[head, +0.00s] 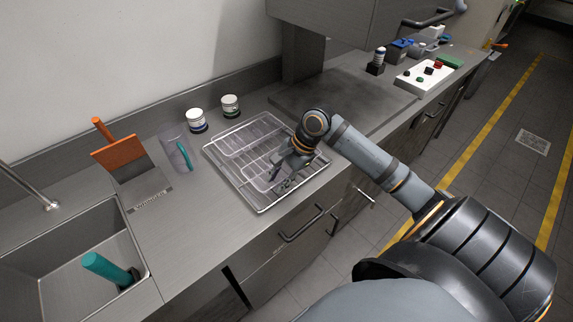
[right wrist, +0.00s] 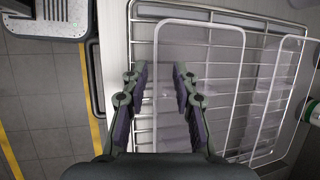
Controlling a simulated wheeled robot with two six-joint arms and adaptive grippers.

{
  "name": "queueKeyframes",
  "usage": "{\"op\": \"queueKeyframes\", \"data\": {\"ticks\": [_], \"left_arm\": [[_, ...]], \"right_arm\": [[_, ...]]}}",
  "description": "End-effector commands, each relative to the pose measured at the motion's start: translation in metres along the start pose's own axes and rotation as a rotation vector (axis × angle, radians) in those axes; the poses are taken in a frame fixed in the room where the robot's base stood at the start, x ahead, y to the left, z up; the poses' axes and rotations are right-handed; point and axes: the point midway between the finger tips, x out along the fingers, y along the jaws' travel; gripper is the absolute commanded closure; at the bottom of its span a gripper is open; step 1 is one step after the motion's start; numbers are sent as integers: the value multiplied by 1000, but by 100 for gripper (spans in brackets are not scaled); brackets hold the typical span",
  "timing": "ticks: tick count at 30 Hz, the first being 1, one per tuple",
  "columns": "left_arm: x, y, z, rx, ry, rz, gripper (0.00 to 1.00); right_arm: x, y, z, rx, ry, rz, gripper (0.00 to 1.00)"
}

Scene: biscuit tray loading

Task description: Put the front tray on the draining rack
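The draining rack (head: 217,161) is a wire grid in a shallow metal pan on the counter. Two clear trays with pale rims lie over it. The front tray (right wrist: 200,22) is the one nearer my right gripper, and the back tray (right wrist: 268,98) lies beyond it, beside it in the right wrist view. My right gripper (right wrist: 158,76) is open, its two fingers on either side of the front tray's near rim. Whether the fingers touch the rim, I cannot tell. In the head view my right gripper (head: 283,175) partly hides the front tray. My left gripper is not in view.
Two small jars (head: 196,120) stand behind the rack. A dark flat plate (head: 340,100) lies right of the rack.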

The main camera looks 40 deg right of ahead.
Motion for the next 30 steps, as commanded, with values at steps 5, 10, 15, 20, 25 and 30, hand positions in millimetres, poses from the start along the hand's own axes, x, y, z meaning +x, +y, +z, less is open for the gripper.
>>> {"op": "queueKeyframes", "data": {"ticks": [5, 10, 15, 20, 25, 30], "left_arm": [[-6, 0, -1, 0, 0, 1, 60], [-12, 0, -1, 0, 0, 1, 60], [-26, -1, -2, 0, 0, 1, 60], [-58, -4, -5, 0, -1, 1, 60], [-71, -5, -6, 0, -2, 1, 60], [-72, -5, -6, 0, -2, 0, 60]], "right_arm": [[-37, 0, -1, -3, 11, 3, 72], [-65, 0, -1, -1, 10, 5, 72], [-87, 0, 0, -1, 9, 7, 72], [-106, -1, 4, 3, 2, 7, 72], [-111, 0, 2, 2, 0, 3, 72], [-109, 0, 1, 0, 0, 0, 72]]}}
